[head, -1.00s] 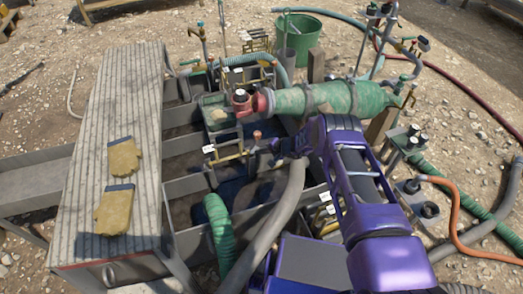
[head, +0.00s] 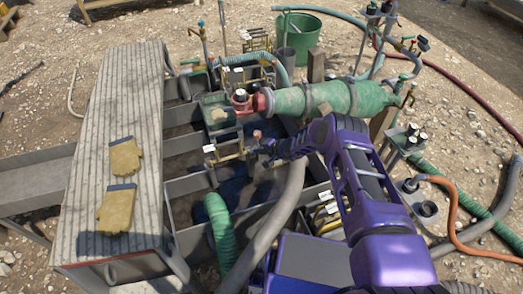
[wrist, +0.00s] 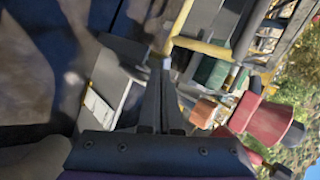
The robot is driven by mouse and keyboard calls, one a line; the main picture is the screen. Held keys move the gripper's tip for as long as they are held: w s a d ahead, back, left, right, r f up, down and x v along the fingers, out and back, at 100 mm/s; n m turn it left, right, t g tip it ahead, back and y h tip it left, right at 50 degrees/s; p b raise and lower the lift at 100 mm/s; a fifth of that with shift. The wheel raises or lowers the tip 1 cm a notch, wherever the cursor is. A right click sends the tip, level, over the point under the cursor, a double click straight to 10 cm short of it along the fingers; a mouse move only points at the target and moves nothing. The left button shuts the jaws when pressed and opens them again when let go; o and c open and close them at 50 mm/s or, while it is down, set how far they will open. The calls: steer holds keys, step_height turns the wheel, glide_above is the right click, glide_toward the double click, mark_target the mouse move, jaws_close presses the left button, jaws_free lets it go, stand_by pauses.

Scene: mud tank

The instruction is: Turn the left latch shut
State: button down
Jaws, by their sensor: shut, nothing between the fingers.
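My gripper (head: 260,149) reaches over the tank's middle, beside a yellow-railed frame (head: 229,156) with a white tag (head: 209,148). In the wrist view its slim fingers (wrist: 166,68) are shut and empty, with the tips close to a yellow bar (wrist: 202,47). I cannot tell whether they touch it. A small orange-brown knob (head: 257,135) stands by the frame; in the wrist view an orange knob (wrist: 203,112) shows right of the fingers. I cannot clearly make out the left latch or how far it is turned.
A green cylinder (head: 330,99) with a red fitting (head: 240,97) lies just behind my gripper. A grey hose (head: 285,215) and green hose (head: 220,230) run in front. Gloves (head: 117,207) lie on the ribbed grey cover (head: 90,180) at left.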

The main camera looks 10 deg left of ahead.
steer(key=shift+s+a+b, duration=0.15)
steer(key=shift+a+b, duration=0.3)
steer(key=shift+a, duration=0.55)
stand_by(0.4)
steer(key=shift+d, duration=0.1)
